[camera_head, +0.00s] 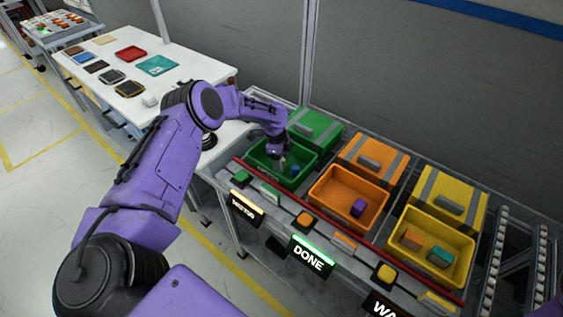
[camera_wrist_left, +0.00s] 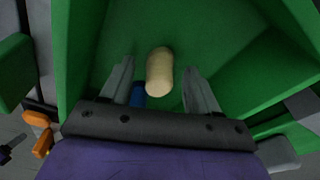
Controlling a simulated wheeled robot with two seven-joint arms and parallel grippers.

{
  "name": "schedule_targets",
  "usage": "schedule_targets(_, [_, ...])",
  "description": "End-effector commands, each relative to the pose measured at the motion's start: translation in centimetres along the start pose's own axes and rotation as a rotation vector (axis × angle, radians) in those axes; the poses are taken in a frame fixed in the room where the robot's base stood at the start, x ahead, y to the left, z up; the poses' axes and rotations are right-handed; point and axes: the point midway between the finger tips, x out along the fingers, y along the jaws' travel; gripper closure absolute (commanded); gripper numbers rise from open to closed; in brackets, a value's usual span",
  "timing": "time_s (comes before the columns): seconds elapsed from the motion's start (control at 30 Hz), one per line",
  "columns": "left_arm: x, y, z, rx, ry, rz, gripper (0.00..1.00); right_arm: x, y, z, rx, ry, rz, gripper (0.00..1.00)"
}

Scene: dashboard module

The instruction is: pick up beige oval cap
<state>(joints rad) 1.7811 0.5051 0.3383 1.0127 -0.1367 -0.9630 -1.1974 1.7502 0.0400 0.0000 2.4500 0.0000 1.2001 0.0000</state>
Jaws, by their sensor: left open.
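The beige oval cap (camera_wrist_left: 159,72) lies in the green bin (camera_wrist_left: 150,25), as the left wrist view shows. It sits between the open fingers of my left gripper (camera_wrist_left: 157,75), apart from both of them. A blue piece (camera_wrist_left: 138,95) lies just beside the cap, close to the left finger and partly hidden by the gripper. In the head view my left gripper (camera_head: 282,163) reaches down into the green bin (camera_head: 262,175), and I cannot make out the cap clearly there. My right gripper is not in view.
An orange bin (camera_head: 340,212) holds a purple block (camera_head: 358,207). A yellow bin (camera_head: 412,262) holds an orange block (camera_head: 411,239) and a teal block (camera_head: 440,257). A red rail (camera_head: 330,228) runs along the bins' front. A white table (camera_head: 185,88) stands at upper left.

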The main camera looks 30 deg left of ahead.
Motion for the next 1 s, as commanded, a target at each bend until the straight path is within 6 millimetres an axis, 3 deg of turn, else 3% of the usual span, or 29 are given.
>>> schedule_targets(0.1, [0.0,0.0,0.0,0.000,0.000,0.000,0.43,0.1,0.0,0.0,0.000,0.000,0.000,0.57])
schedule_targets(0.27, [0.0,0.0,0.0,0.000,0.000,0.000,0.95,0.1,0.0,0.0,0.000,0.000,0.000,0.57])
schedule_targets(0.3, [0.0,0.0,0.0,0.000,0.000,0.000,0.98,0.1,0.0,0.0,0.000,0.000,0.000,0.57])
schedule_targets(0.67, [-0.7,-0.1,-0.1,0.001,0.000,-0.001,0.99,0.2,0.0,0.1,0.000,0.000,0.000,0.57])
schedule_targets(0.8, [-3.1,-0.1,-0.6,0.002,0.002,-0.005,0.99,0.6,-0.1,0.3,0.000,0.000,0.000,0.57])
schedule_targets(1.0, [-7.6,3.8,-2.0,0.004,0.002,-0.003,0.99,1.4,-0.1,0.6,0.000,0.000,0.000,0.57])
